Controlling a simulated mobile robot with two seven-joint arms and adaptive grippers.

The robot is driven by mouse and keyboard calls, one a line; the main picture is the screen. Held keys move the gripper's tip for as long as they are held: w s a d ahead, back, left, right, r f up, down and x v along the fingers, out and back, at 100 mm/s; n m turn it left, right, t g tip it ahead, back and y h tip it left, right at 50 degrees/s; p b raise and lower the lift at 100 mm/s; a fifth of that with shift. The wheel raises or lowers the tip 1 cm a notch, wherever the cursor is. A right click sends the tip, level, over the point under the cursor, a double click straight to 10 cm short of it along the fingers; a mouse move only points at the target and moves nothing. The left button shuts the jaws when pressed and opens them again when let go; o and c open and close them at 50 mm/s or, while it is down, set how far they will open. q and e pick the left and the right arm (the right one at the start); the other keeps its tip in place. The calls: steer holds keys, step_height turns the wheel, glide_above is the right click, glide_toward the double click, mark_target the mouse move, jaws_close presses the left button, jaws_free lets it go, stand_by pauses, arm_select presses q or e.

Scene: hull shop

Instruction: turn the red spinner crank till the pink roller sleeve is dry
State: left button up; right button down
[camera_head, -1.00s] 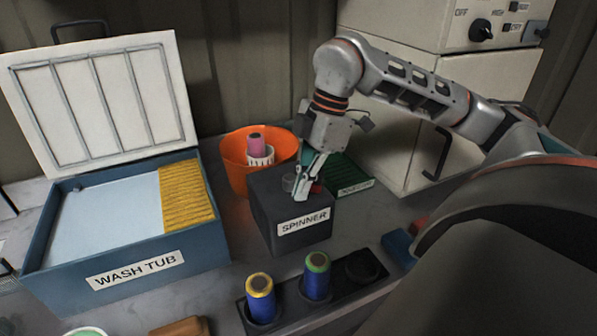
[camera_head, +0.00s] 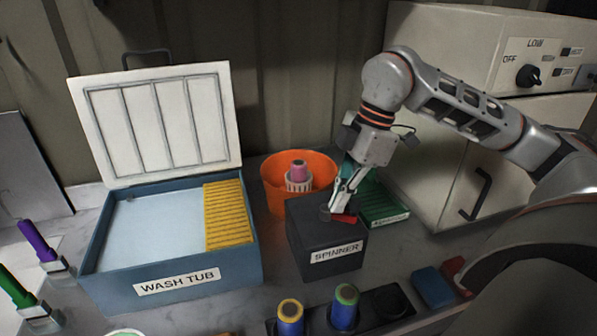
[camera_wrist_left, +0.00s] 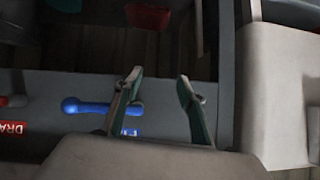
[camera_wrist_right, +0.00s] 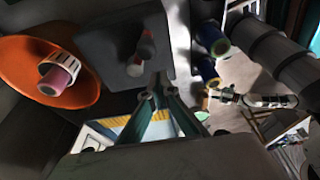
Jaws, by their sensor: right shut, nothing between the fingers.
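The dark grey spinner box (camera_head: 318,249) stands on the bench right of the wash tub. Its red crank (camera_head: 345,218) shows partly on the lid, with my right gripper (camera_head: 335,209) over it. In the right wrist view the shut, empty fingertips (camera_wrist_right: 156,92) lie near the crank's red knob (camera_wrist_right: 147,36); I cannot tell whether they touch it. The pink roller sleeve (camera_head: 299,172) sits upright in a white slotted holder inside the orange bucket (camera_head: 320,163), behind the spinner. My left gripper (camera_wrist_left: 160,80) is open and empty, away from the spinner.
The blue wash tub (camera_head: 180,286) stands open at left with a yellow ribbed insert (camera_head: 228,215). A green tray (camera_head: 380,203) lies right of the spinner. A rack with blue rollers (camera_head: 345,308) stands in front. A cream cabinet (camera_head: 430,160) closes the back right.

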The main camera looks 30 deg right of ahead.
steer(key=shift+r, duration=2.4)
